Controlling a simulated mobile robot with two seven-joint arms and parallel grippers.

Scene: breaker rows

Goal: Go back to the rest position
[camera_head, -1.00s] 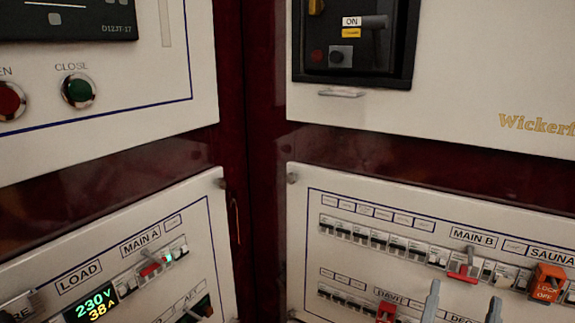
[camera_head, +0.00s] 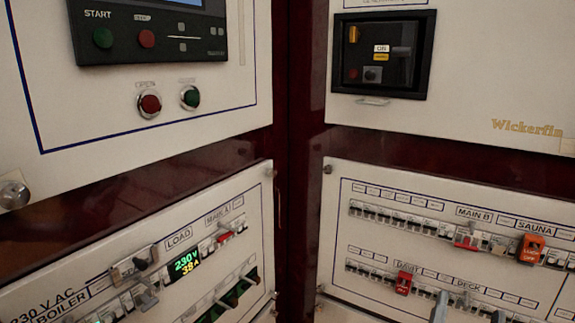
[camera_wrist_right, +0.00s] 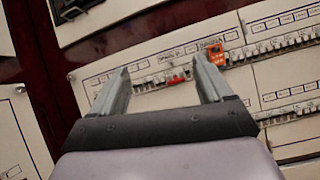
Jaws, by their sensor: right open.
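My right gripper (camera_head: 469,311) shows at the bottom edge of the head view, in front of the right breaker panel (camera_head: 345,225). Only its two grey fingertips show there. In the right wrist view the gripper (camera_wrist_right: 163,80) is open, with nothing between its fingers. The fingers point towards the breaker panel, near the red breaker (camera_wrist_right: 176,80) and the orange lockout (camera_wrist_right: 215,54). My left gripper is not in view.
The left breaker panel (camera_head: 100,240) carries a lit 230 V, 38 A display (camera_head: 187,265) and levers that stick out. Orange lockout (camera_head: 531,248) and red tag (camera_head: 403,283) project from the right panel. The panels meet at a dark red corner (camera_head: 300,130).

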